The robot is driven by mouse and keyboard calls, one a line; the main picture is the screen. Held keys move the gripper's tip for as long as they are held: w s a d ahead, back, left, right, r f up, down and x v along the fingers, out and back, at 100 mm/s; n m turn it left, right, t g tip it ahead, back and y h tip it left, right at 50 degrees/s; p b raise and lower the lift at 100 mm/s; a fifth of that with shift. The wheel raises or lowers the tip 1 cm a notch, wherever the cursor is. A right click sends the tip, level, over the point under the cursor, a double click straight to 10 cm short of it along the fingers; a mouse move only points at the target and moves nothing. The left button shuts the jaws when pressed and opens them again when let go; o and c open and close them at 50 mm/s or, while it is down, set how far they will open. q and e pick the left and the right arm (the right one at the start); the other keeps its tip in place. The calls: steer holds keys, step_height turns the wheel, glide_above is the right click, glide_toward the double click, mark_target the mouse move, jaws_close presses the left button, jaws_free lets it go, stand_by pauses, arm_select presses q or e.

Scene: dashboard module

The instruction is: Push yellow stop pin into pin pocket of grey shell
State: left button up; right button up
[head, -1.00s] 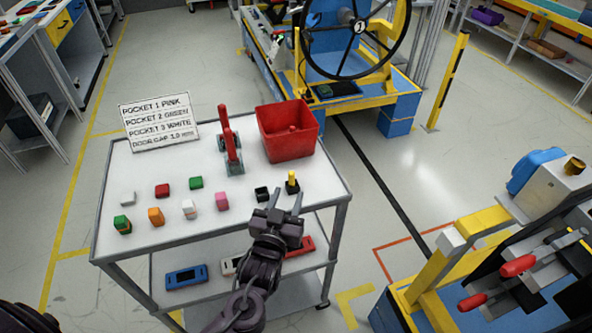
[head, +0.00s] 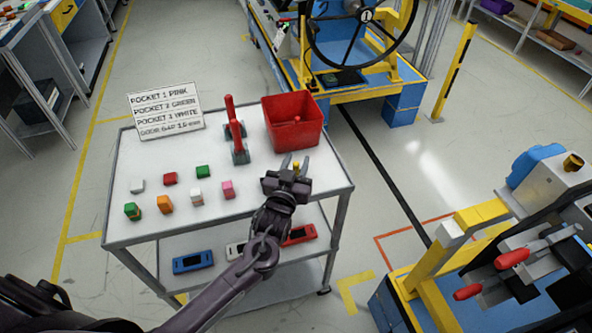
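The yellow stop pin (head: 296,165) shows as a small yellow tip near the right end of the white table top. My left gripper (head: 295,162) is over it, with its two fingers apart on either side of the tip. I see no clear contact. The pin's lower part and the black blocks around it are hidden behind the gripper. A pale grey shell-like module (head: 236,248) lies on the lower shelf, partly behind my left arm; I cannot tell if it is the grey shell, and no pin pocket shows. My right gripper is not in view.
A red bin (head: 292,122) and a red-handled clamp (head: 235,130) stand just behind the gripper. Several small coloured blocks, including a pink one (head: 228,189), stand to the left. A sign (head: 166,114) stands at the back left. Blue (head: 192,262) and red (head: 300,235) modules lie below.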

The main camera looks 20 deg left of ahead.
arm_select(q)
jaws_close()
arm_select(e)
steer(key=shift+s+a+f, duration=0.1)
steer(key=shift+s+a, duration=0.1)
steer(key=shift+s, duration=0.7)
arm_select(q)
steer(key=shift+r, duration=0.15)
